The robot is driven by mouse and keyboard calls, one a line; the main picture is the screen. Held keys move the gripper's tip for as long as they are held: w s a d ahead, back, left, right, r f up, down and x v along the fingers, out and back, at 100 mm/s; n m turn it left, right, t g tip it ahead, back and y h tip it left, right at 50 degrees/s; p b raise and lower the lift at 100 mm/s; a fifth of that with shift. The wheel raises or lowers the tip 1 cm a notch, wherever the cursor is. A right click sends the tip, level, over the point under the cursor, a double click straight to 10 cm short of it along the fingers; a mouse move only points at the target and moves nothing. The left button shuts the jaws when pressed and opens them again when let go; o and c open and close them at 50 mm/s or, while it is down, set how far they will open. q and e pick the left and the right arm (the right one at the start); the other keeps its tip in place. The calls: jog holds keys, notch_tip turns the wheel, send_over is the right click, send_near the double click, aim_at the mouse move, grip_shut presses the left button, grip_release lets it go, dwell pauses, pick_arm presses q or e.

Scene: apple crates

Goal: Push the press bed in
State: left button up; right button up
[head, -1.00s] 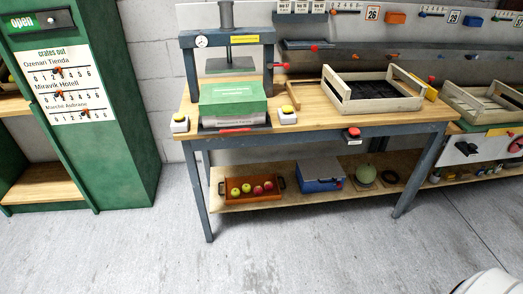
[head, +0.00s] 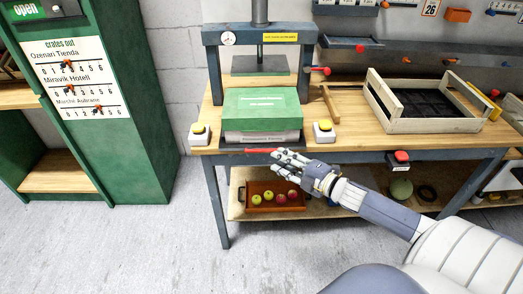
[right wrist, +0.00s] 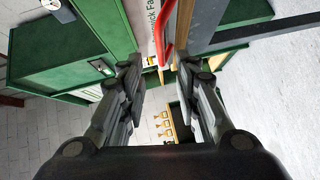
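The press (head: 213,70) stands on the wooden bench, its plate (head: 262,66) raised. The press bed (head: 230,148) sticks out toward the bench's front edge, with a green-topped box (head: 262,104) on it. A red handle (head: 260,150) is on the bed's front; it also shows in the right wrist view (right wrist: 167,38). My right gripper (head: 280,162) is at the handle's right end, just in front of the bench edge. In the right wrist view its fingers (right wrist: 160,78) are spread, with the handle beyond the gap between the tips. I cannot tell whether they touch. My left gripper is out of view.
A red button (head: 401,157) is on the bench front. A wooden crate (head: 430,124) stands at right. A tray of apples (head: 248,207) is on the lower shelf. A green cabinet stands at left.

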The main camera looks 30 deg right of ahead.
aim_at(261, 151)
jog(key=x, duration=0.7)
jog(key=shift+w+d+f, duration=0.1)
jog(key=shift+w, duration=0.25)
jog(key=shift+w+f, duration=0.1)
jog(key=shift+w, duration=0.45)
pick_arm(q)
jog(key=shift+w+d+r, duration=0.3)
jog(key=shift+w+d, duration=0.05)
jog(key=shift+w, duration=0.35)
pick_arm(e)
jog(key=shift+w+a, duration=0.2)
grip_shut()
